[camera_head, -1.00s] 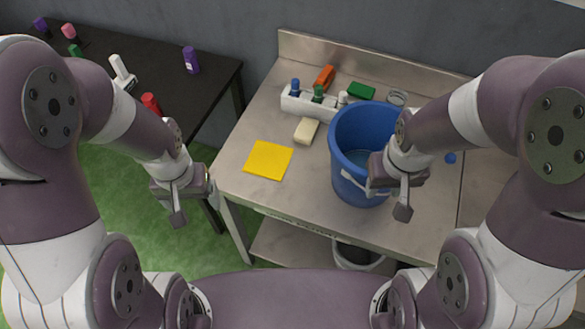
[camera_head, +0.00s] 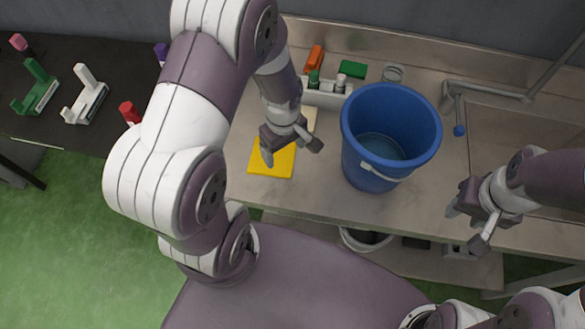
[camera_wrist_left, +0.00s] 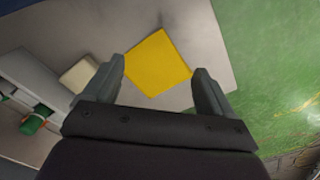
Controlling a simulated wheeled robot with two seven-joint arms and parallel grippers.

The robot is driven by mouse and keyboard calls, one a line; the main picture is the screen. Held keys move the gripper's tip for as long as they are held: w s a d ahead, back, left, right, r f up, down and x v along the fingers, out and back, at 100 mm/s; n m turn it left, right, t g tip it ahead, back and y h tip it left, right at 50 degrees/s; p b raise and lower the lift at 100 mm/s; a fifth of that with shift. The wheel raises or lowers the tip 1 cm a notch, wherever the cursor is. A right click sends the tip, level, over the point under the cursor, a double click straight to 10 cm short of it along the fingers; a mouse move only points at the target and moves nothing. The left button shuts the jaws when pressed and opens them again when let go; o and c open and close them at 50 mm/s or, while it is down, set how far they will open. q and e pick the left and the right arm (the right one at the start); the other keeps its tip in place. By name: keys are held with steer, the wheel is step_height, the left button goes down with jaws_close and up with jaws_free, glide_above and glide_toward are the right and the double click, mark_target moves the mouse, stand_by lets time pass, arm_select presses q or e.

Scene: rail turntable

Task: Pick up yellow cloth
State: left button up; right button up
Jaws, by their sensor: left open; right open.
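The yellow cloth (camera_head: 274,163) lies flat on the metal counter, left of the blue bucket. In the head view my left gripper (camera_head: 290,154) is above it and hides part of it. In the left wrist view the whole cloth (camera_wrist_left: 157,63) shows between and beyond the two open fingers of my left gripper (camera_wrist_left: 165,85), which is empty. My right gripper (camera_head: 464,227) is open and empty near the counter's front edge, right of the bucket.
The blue bucket (camera_head: 390,140) stands on the counter (camera_head: 320,205). A pale sponge (camera_wrist_left: 78,75) lies beside the cloth, near a white caddy (camera_head: 326,98) with bottles. A sink and faucet (camera_head: 490,90) are at right. A dark table (camera_head: 60,120) stands at left.

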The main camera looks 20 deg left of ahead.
mark_target(285, 173)
arm_select(q)
step_height(285, 173, down, 10)
steer(key=b, duration=0.9)
steer(key=shift+s, duration=0.1)
jaws_close()
step_height(285, 173, up, 12)
steer(key=p, duration=1.1)
